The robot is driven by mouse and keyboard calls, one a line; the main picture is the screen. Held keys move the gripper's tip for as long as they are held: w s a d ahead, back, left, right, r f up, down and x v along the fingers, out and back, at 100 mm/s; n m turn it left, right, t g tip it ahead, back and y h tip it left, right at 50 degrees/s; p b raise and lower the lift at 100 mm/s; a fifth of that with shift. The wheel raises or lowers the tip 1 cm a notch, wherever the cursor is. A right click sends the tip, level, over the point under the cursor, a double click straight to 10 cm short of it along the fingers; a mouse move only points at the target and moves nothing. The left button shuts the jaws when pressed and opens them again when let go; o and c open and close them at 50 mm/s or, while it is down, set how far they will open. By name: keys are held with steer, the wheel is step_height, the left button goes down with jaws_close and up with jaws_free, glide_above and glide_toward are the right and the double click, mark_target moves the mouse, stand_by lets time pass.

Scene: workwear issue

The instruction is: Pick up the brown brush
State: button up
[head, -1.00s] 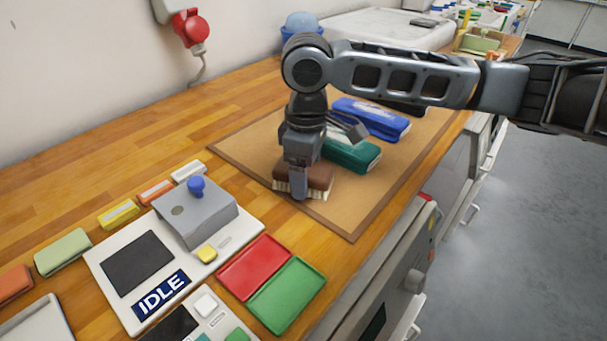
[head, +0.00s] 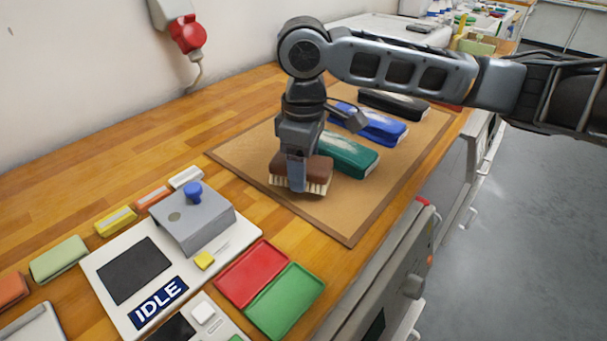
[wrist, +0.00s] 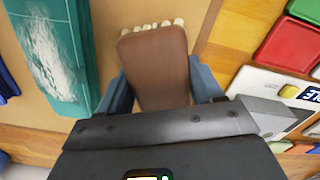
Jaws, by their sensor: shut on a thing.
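The brown brush (head: 318,170) has a brown back and pale bristles along its lower edge. It is at the near left part of the tan mat (head: 350,225). My gripper (head: 297,185) is shut on it, with one finger across its near side in the head view. In the wrist view the brown brush (wrist: 157,65) lies between the two blue-grey fingers of my gripper (wrist: 165,88), one on each side. I cannot tell whether the bristles touch the mat.
A green brush (head: 350,155) lies close beside the brown one, then a blue brush (head: 375,125) and a black brush (head: 395,104). In front stand a grey device with an IDLE label (head: 160,301), a red tray (head: 252,272) and a green tray (head: 286,300).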

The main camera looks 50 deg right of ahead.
steer(key=s+d+r+b, duration=0.1)
steer(key=s+d+r, duration=0.4)
steer(key=d+r, duration=0.3)
steer(key=shift+s+d, duration=0.3)
steer(key=shift+d, duration=0.85)
steer(key=shift+r, duration=0.1)
